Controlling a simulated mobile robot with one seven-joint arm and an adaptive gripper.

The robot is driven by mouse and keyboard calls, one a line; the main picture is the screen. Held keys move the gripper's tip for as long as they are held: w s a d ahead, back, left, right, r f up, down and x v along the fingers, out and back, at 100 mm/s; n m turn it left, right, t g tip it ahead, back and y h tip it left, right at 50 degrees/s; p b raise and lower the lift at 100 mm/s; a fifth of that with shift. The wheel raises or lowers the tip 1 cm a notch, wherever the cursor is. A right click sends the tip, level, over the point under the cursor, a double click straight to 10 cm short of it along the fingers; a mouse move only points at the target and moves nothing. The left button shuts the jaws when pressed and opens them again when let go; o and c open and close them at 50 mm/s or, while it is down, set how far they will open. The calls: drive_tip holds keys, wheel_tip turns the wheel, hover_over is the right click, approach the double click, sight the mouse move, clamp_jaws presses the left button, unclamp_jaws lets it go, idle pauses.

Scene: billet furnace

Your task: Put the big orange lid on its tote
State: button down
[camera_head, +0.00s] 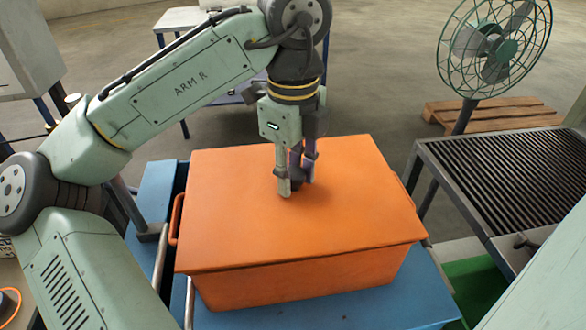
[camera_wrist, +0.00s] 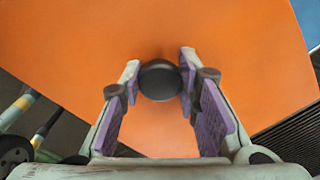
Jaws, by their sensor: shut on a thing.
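The big orange lid (camera_head: 350,220) lies flat over the orange tote (camera_head: 300,286), roughly in line with its walls. No clear gap shows at the front edge, but I cannot tell whether it is fully seated. My gripper (camera_head: 297,188) points down at the middle of the lid. In the wrist view, the purple-padded fingers of my gripper (camera_wrist: 160,85) are shut on a round black knob (camera_wrist: 160,78) on the lid, which also shows there (camera_wrist: 75,40).
The tote stands on a blue table (camera_head: 380,308). A tote handle (camera_head: 176,220) sticks out at the left. A dark slatted rack (camera_head: 510,170) is at the right. A green fan (camera_head: 495,45) and a wooden pallet (camera_head: 490,115) stand behind it.

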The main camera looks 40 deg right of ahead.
drive_tip(key=shift+f, duration=0.2)
idle(0.3)
drive_tip(key=c, duration=1.1)
unclamp_jaws()
drive_tip(key=shift+r, duration=0.1)
wheel_tip(320, 180, up, 12)
drive_tip(key=shift+f, duration=0.1)
